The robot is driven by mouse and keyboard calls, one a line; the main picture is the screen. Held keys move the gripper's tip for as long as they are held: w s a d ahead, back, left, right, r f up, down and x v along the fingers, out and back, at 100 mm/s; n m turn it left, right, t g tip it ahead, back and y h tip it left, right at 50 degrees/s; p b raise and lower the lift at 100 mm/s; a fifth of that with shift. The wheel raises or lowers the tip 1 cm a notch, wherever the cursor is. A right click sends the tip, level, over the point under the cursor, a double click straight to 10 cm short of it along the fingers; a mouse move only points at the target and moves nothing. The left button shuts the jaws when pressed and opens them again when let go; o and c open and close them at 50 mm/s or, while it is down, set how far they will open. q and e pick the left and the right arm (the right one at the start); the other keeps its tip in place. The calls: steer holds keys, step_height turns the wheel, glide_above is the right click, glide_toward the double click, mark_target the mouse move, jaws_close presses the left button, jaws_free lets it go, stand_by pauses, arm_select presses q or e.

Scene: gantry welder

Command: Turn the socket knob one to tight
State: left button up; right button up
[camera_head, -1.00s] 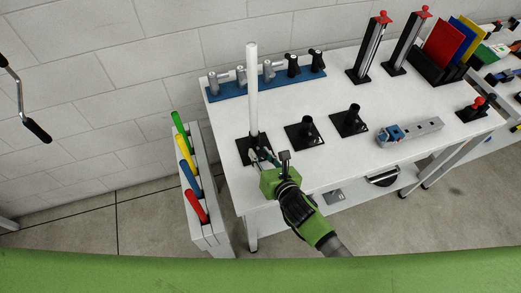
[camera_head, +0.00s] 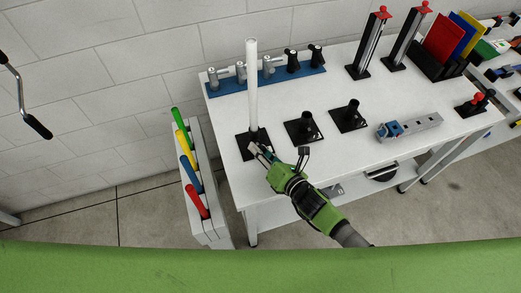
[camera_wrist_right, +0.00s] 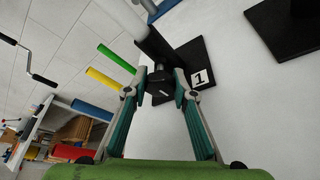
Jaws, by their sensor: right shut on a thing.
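The first socket is a black square base (camera_head: 243,149) marked "1" on the white table, with a white tube (camera_head: 251,85) standing upright in it. In the right wrist view the base (camera_wrist_right: 193,58) carries a dark knob (camera_wrist_right: 159,82) on the side facing me. My right gripper (camera_head: 259,152) reaches in from the lower right. In the right wrist view its fingertips (camera_wrist_right: 161,78) are closed on the knob from both sides. The fingertips cover part of the knob. My left gripper is in no view.
Two empty black sockets (camera_head: 304,128) (camera_head: 349,117) stand to the right on the table. A blue rack (camera_head: 271,82) of fittings lies behind. A side rack with coloured tubes (camera_head: 190,165) stands left of the table. A blue-grey clamp part (camera_head: 409,127) lies at the right.

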steer(key=o, duration=0.8)
steer(key=shift+o, duration=0.2)
steer(key=shift+s, duration=0.1)
steer(key=v, duration=1.1)
steer(key=shift+d+f, duration=0.1)
steer(key=shift+s+d, duration=0.2)
steer(key=shift+s, duration=0.15)
